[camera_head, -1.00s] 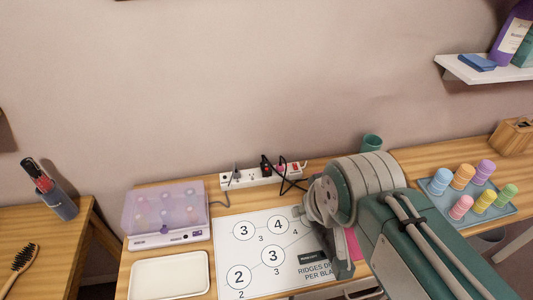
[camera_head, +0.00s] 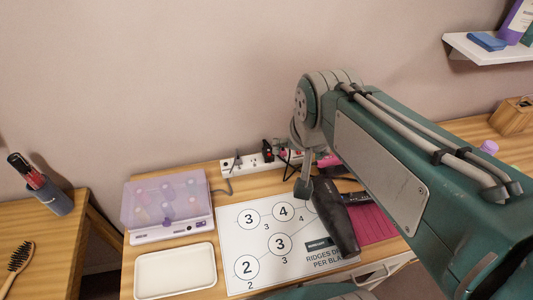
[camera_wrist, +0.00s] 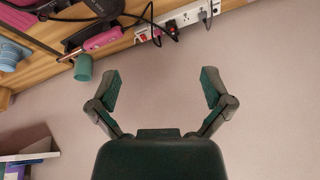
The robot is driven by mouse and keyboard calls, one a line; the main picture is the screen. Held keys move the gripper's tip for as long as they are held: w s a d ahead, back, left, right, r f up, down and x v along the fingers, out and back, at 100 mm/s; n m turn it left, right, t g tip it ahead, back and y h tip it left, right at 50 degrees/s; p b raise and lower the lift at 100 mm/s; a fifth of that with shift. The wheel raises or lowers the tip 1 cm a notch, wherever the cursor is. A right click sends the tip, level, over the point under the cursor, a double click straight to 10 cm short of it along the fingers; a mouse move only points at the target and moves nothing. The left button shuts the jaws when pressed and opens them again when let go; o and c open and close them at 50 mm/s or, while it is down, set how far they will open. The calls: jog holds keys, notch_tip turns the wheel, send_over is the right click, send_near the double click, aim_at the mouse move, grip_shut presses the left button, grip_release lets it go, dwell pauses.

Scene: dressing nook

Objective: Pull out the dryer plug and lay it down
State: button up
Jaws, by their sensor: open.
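The white power strip (camera_head: 232,167) lies along the wall at the back of the table. It also shows at the top of the wrist view (camera_wrist: 190,18). A black plug (camera_head: 267,150) stands in it, and black cords run from its switch end; I cannot tell surely which plug is the dryer's. A black hair dryer (camera_head: 338,220) lies at the front, partly behind my arm. My gripper (camera_wrist: 161,88) is open and empty, its fingers spread before bare wall, apart from the strip.
A grey plug (camera_wrist: 204,14) sits at the strip's other end. A teal cup (camera_wrist: 83,69) and a pink item (camera_wrist: 102,40) are nearby. A white tray (camera_head: 175,271), a purple-lidded box (camera_head: 167,207) and a numbered sheet (camera_head: 240,238) cover the table's left and middle.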

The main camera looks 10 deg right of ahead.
jog(key=w+f+m+g, duration=0.1)
jog(key=w+f+m, duration=0.25)
jog(key=w, duration=0.35)
jog(key=w+f+m+g, duration=0.1)
jog(key=w+f+m, duration=0.1)
jog(key=w+m, duration=0.35)
jog(key=m+g, duration=0.2)
jog(key=m, duration=0.3)
send_over(268, 152)
notch_tip(268, 152, down, 13)
jog(key=shift+w+r, duration=0.1)
jog(key=shift+w, duration=0.05)
jog(key=shift+f, duration=0.2)
jog(key=shift+f, duration=4.4)
jog(key=c, duration=1.3)
jog(key=shift+r, duration=3.05)
